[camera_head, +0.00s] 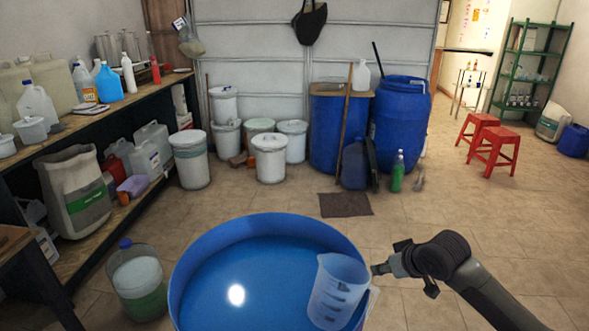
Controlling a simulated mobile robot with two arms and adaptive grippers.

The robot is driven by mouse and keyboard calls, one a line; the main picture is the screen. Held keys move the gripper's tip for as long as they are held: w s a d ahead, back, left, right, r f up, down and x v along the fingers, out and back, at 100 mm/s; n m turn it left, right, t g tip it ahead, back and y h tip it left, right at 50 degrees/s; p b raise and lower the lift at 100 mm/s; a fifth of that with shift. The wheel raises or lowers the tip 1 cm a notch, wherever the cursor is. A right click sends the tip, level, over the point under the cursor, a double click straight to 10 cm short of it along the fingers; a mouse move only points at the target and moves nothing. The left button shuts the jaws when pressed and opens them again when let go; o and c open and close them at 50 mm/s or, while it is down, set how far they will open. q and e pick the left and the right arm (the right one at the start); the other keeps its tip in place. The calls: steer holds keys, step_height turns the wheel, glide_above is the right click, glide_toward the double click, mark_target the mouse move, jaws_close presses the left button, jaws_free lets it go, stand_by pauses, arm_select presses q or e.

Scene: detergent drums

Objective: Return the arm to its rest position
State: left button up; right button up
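My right gripper (381,269) comes in from the right, its tip close to the upper right side of a translucent measuring jug (338,287). The jug is tilted, at the right inner side of a large open blue drum (190,259) that holds blue liquid (250,272). The jug's handle is on its right, just below my gripper's tip. I cannot tell whether the tip touches the jug, nor whether the fingers are open or shut. My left gripper is not in view.
A shelf with jugs and bottles (80,122) runs along the left wall. Red stools (497,146) stand right. Floor there is clear.

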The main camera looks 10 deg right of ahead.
steer(key=s+a+f+n+g, duration=0.1)
steer(key=s+a+f, duration=0.6)
steer(key=s, duration=0.1)
steer(key=s+a+f+g+h, duration=0.1)
steer(key=s+a+f+g, duration=0.15)
steer(key=s, duration=0.95)
steer(key=s+a+f+g, duration=0.1)
steer(key=s+a+f, duration=0.15)
steer(key=s, duration=0.85)
step_height(320, 180, down, 23)
steer(key=s+d+f+g, duration=0.2)
steer(key=s+d+f, duration=0.1)
steer(key=s+f, duration=1.5)
steer(key=shift+s+f, duration=0.15)
steer(key=shift+f, duration=0.05)
